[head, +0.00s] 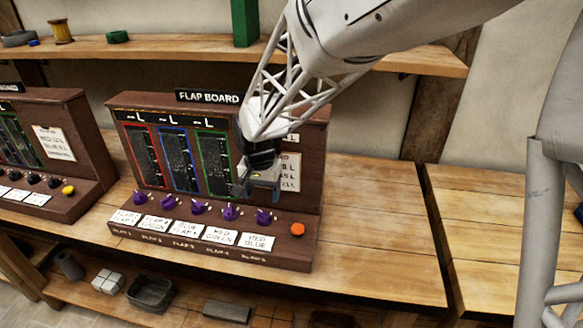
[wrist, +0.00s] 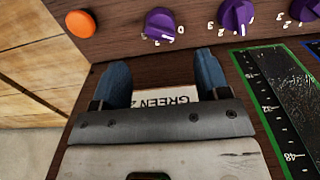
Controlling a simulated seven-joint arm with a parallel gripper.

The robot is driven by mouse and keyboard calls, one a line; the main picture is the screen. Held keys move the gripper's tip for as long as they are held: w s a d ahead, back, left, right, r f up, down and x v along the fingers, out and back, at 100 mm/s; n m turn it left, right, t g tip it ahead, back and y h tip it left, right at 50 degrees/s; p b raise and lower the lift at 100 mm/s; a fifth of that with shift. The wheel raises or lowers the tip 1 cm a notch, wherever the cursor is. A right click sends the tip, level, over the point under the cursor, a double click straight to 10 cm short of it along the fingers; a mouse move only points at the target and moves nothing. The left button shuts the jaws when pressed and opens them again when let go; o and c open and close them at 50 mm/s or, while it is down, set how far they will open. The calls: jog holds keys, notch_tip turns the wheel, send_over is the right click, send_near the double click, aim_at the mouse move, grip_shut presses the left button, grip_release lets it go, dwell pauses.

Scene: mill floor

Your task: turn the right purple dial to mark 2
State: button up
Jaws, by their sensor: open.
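The right purple dial (head: 264,216) is the last of a row of purple dials on the flap board's sloped front, just left of the orange button. In the wrist view, which is turned round, this dial (wrist: 160,20) sits beyond the fingertips with small white numerals around it; I cannot tell surely which mark it points to. My gripper (head: 259,188) is above the dial, close to the board's upright face. In the wrist view my gripper (wrist: 163,78) has its blue fingers apart, nothing between them, and the dial lies ahead, untouched.
The orange button (head: 297,229) is right of the dial; another purple dial (head: 230,212) is close on its left. A paper card (wrist: 178,94) is on the board behind the fingers. A second panel (head: 60,150) stands left. The bench (head: 375,220) is clear at right.

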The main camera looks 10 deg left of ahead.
aim_at(263, 213)
notch_tip(263, 213, down, 8)
jog(key=shift+f, duration=0.1)
dwell(0.4)
jog(key=c, duration=0.9)
jog(key=shift+m, duration=0.8)
jog(key=o, duration=0.9)
jog(key=shift+r, duration=0.2)
